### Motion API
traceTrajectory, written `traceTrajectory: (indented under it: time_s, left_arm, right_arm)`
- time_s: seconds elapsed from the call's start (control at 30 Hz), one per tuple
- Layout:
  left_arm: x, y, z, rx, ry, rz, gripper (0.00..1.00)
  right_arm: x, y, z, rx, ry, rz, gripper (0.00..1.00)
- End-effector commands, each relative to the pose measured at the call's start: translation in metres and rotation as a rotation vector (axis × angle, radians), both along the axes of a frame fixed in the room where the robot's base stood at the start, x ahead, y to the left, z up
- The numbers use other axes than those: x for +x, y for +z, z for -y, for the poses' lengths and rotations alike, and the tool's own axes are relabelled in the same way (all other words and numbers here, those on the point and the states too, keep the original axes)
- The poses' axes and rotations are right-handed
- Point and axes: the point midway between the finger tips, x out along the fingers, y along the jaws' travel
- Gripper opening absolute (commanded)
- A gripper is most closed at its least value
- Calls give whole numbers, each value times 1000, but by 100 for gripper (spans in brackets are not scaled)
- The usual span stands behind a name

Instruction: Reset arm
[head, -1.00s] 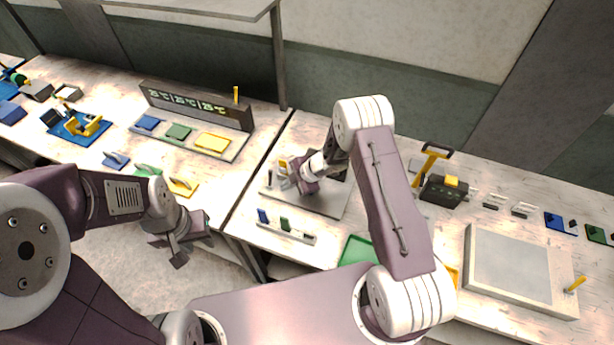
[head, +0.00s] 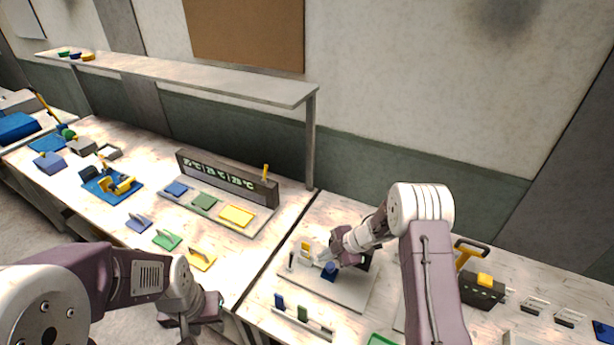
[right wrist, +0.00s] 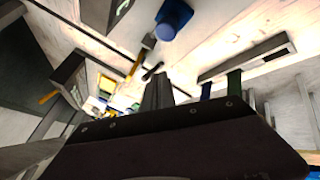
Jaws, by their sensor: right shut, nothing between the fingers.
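My right arm reaches in from the lower right in the head view, and its gripper (head: 333,256) is over the light grey plate (head: 350,292) of a small station. In the right wrist view its fingers (right wrist: 157,90) are together with nothing between them. A blue round-topped piece (head: 329,271) is on the plate close by the gripper; it also shows in the right wrist view (right wrist: 172,18), apart from the fingers. My left gripper (head: 190,318) hangs at the lower left, in front of the bench edge; its fingertips are too unclear to judge.
A narrow rack (head: 302,317) with blue and green slips lies in front of the plate. A dark display box (head: 228,178) stands behind coloured pads on the left bench. A raised shelf (head: 200,78) runs above it. A black box with a yellow handle (head: 482,290) stands right.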

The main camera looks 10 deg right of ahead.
Motion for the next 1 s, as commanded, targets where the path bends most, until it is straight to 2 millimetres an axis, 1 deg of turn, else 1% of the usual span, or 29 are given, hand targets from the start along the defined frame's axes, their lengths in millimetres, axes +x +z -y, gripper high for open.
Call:
traceTrajectory:
  time_s: [0.07, 0.1, 0.13, 0.17, 0.2, 0.27, 0.3, 0.37, 0.4, 0.47, 0.53, 0.57, 0.6, 0.63, 0.67, 0.7, 0.8, 0.83, 0.9, 1.0]
  left_arm:
    - [0, -4, 0, 0, 0, 0, 36]
    - [0, -11, 0, 0, 0, 0, 36]
    - [0, -18, 0, 0, 0, 0, 36]
    - [0, -25, 0, 0, 0, 0, 36]
    - [0, -35, 0, 0, 0, 0, 36]
    - [0, -51, 0, 0, 0, 0, 36]
    - [0, -62, 0, 0, 0, 0, 36]
    - [0, -76, 0, 0, 0, -1, 36]
    - [0, -85, 0, 0, 0, -1, 36]
    - [-1, -95, 0, 0, 0, -1, 36]
    - [0, -105, 0, 0, 0, 0, 36]
    - [0, -109, 0, 0, 0, 0, 36]
    - [0, -113, 0, 0, 0, 0, 36]
    - [0, -115, 0, 0, 0, 0, 36]
    - [0, -116, 0, 0, 0, 0, 36]
    - [0, -115, 0, 0, 0, 0, 36]
    - [0, -112, 0, 0, 0, 0, 36]
    - [0, -112, 0, 0, 0, 0, 36]
    - [0, -111, 0, 0, 0, 0, 36]
    - [0, -111, 0, 0, 0, 0, 36]
  right_arm:
    - [0, -4, -1, 0, 3, -1, 0]
    - [3, -5, -4, -2, 10, 12, 0]
    - [9, -1, -7, -6, 18, 38, 0]
    - [16, 7, -10, -10, 27, 71, 0]
    - [21, 20, -16, -14, 39, 110, 0]
    - [26, 43, -28, 7, 8, 164, 0]
    - [30, 60, -32, 27, -60, 197, 0]
    - [35, 83, -30, 56, -217, 235, 0]
    - [34, 94, -23, 72, -343, 245, 0]
    - [25, 103, -6, 94, -543, 234, 0]
    - [3, 101, 19, 115, -795, 177, 0]
    - [-12, 96, 30, 122, -907, 134, 0]
    - [-36, 85, 44, 126, -1055, 63, 0]
    - [-57, 75, 53, 127, -1164, -2, 0]
    - [-80, 64, 60, 124, -1267, -74, 0]
    - [-109, 52, 66, 116, -1387, -173, 0]
    - [-171, 26, 67, 77, -1599, -403, 0]
    - [-186, 19, 65, 62, -1643, -461, 0]
    - [-211, 10, 60, 38, -1718, -569, 0]
    - [-230, 7, 54, 12, -1769, -657, 0]
